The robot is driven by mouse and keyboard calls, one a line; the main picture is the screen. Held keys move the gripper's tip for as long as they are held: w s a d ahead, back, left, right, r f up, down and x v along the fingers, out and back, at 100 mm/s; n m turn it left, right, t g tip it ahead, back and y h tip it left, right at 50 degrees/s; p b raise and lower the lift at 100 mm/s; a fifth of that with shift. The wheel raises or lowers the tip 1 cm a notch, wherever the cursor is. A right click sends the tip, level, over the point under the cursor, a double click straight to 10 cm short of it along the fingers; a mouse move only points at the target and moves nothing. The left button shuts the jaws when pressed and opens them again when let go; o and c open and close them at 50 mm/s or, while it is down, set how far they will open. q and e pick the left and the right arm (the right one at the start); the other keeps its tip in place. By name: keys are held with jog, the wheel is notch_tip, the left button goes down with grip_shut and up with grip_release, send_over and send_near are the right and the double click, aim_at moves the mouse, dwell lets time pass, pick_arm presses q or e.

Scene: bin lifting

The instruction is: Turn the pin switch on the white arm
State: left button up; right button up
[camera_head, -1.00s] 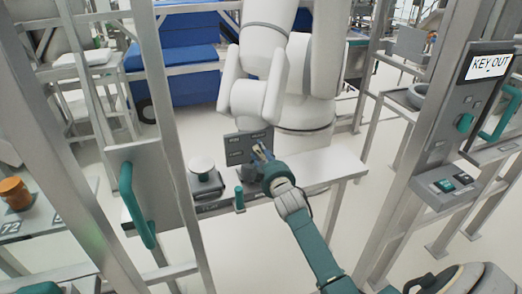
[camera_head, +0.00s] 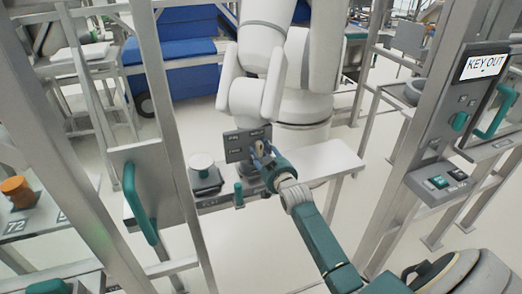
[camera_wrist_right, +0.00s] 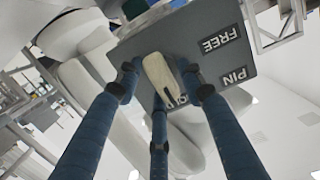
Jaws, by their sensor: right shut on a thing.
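In the right wrist view the panel (camera_wrist_right: 208,65) shows the labels FREE and PIN upside down, and another label is partly hidden. The pale pin switch (camera_wrist_right: 160,76) is an elongated knob on the panel face. My right gripper (camera_head: 261,153) is at the panel. In the wrist view its three blue fingers (camera_wrist_right: 160,95) surround the knob, and it is shut on the knob. My left gripper is not in view.
Grey frame posts stand on both sides. The left gate has a teal handle (camera_head: 138,203). A panel at right shows a KEY OUT sign (camera_head: 485,64).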

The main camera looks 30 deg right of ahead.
jog(key=shift+d+r, duration=0.3)
jog(key=shift+r, duration=0.1)
jog(key=o, duration=0.9)
jog(key=shift+f, duration=0.3)
jog(key=shift+s, duration=0.1)
jog(key=shift+s+a+f, duration=0.1)
jog(key=shift+s+a, duration=0.05)
jog(key=shift+s, duration=0.1)
jog(key=v, duration=1.1)
jog(key=shift+s+r, duration=0.15)
jog(key=shift+r, duration=0.1)
